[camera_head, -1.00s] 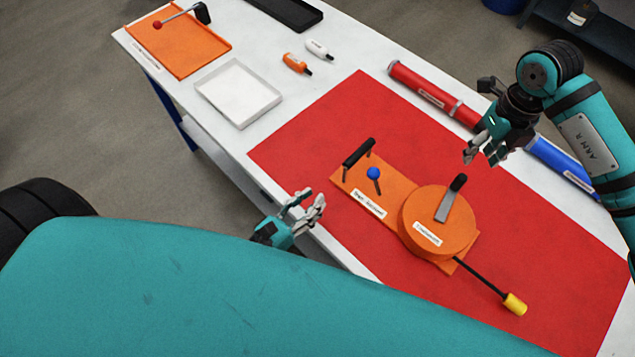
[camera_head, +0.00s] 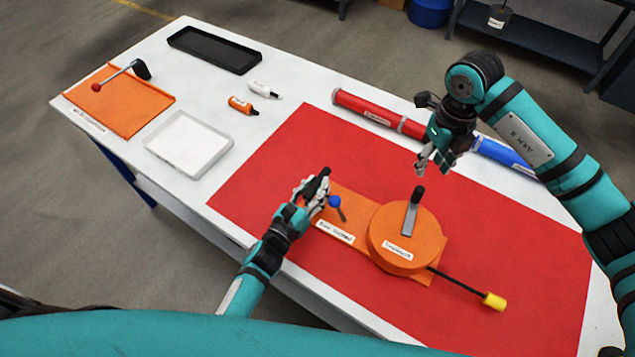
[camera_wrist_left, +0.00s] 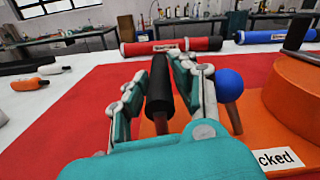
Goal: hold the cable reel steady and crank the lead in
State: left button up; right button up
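The cable reel unit is an orange base (camera_head: 348,205) with a round orange drum (camera_head: 403,240). A crank arm with a dark knob (camera_head: 417,194) stands on the drum. A black lead with a yellow end (camera_head: 493,301) lies out to the lower right. My left gripper (camera_head: 313,192) is at the black handle at the base's left end. In the left wrist view the handle (camera_wrist_left: 160,85) stands between the fingers, which appear closed on it. A blue-knobbed lever (camera_head: 335,202) is just beside it. My right gripper (camera_head: 435,166) is open and empty, above and behind the drum.
A red tube (camera_head: 370,112) and a blue tube (camera_head: 510,158) lie behind the red mat (camera_head: 250,185). A white tray (camera_head: 188,143), orange panel (camera_head: 120,105), black tray (camera_head: 214,50) and two small bottles sit farther left.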

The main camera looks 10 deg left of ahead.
aim_at(420, 189)
pick_arm(q)
jog(key=shift+w+d, duration=0.2)
jog(key=shift+w, duration=0.25)
grip_shut()
pick_arm(e)
jog(key=shift+o, duration=1.2)
jog(key=shift+f, duration=0.1)
jog(key=shift+o, duration=0.8)
jog(key=shift+f, duration=0.25)
jog(key=shift+f+n, duration=0.3)
jog(key=shift+f, duration=5.35)
